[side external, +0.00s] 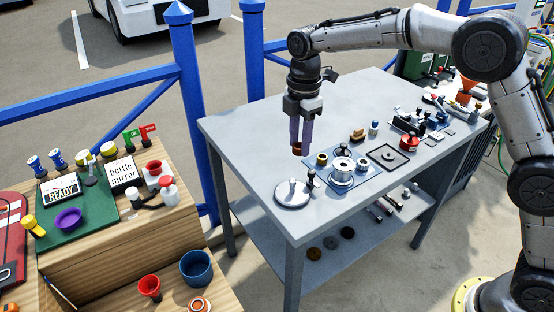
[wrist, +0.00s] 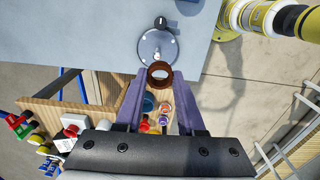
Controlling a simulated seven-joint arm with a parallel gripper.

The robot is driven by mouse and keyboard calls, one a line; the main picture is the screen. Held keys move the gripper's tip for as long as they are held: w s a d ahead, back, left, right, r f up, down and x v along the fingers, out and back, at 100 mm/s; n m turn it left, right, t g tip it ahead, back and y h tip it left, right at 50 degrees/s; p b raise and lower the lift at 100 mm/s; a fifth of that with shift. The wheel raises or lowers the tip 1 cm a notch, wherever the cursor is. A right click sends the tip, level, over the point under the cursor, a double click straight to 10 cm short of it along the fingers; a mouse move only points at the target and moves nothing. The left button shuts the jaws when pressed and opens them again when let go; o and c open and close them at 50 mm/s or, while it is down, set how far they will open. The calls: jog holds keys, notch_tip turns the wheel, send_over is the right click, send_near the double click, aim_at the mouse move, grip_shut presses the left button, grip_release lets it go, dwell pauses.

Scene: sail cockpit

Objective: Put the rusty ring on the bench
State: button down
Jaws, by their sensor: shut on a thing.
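The rusty ring (side external: 297,150) is a small brown ring between the fingertips of my gripper (side external: 301,142). The gripper points down and is shut on it. In the wrist view the ring (wrist: 160,83) shows its open hole, with a purple finger on each side of the gripper (wrist: 160,90). The bench (side external: 255,135) is a light grey table. In the side view the ring appears over its top, left of the blue mat. In the wrist view the bench (wrist: 85,50) fills the upper left, and the ring overlaps its edge. The ring's exact height is unclear.
A round metal plate with a black knob (side external: 292,193) stands near the bench's front corner. A blue mat (side external: 343,176) holds a metal spool and brass rings. Tools crowd the right end. The bench's left part is clear. A wooden stand (side external: 120,245) with cups stands left.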

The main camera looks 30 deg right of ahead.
jog(key=s+d+f, duration=0.1)
jog(key=d+f, duration=0.1)
send_over(270, 170)
jog(key=f, duration=0.8)
jog(key=shift+s+d+f, duration=0.1)
jog(key=shift+s+f, duration=0.1)
jog(key=shift+f, duration=0.2)
jog(key=shift+w+f, duration=0.2)
jog(key=shift+f, duration=1.6)
jog(key=shift+f, duration=0.15)
jog(key=c, duration=0.5)
grip_release()
